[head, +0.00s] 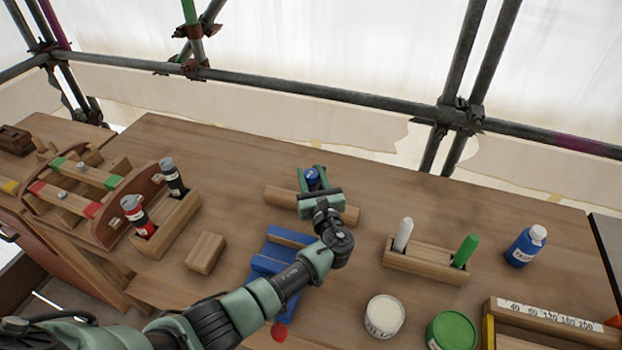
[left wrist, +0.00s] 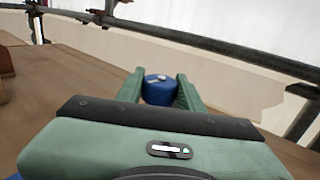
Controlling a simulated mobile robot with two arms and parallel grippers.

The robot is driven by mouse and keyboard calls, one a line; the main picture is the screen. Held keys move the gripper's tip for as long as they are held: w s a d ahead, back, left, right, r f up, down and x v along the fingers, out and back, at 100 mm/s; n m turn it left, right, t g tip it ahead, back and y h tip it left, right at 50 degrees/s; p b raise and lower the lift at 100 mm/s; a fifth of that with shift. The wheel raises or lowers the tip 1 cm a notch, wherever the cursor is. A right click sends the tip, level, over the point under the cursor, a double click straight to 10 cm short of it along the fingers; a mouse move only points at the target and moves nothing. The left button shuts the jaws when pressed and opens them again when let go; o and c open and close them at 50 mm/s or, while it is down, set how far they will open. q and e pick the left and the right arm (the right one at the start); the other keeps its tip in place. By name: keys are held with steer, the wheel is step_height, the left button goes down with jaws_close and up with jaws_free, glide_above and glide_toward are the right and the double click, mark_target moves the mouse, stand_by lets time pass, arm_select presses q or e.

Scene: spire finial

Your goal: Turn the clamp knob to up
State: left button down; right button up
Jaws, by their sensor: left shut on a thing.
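A blue round knob (head: 312,177) with a small pale mark on top stands by a wooden bar (head: 283,200) in the middle of the bench. My left gripper (head: 313,172) is shut on the knob, one green finger at each side. In the left wrist view the blue knob (left wrist: 158,91) sits between the fingers of the left gripper (left wrist: 160,84). The gripper hides the knob's base and part of the bar. I cannot tell which way the knob's mark points. My right gripper is not in view.
A blue block-like fixture (head: 292,237) lies under my left forearm. A wooden holder with white and green sticks (head: 432,262), a blue bottle (head: 525,246), a white tin (head: 384,315) and a green tin (head: 453,331) stand right. A tool rack (head: 75,190) stands left. Scaffold pipes (head: 330,95) cross behind.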

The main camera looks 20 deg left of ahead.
mark_target(315, 180)
arm_select(q)
steer(key=shift+n+g+y+b, duration=1.1)
steer(key=shift+n+y+b, duration=0.1)
steer(key=shift+y, duration=0.3)
steer(key=shift+r, duration=0.1)
steer(key=c, duration=0.9)
jaws_free()
steer(key=shift+w, duration=0.1)
steer(key=b+v, duration=0.1)
steer(key=v, duration=0.6)
steer(key=shift+s+d, duration=0.25)
steer(key=shift+s, duration=0.05)
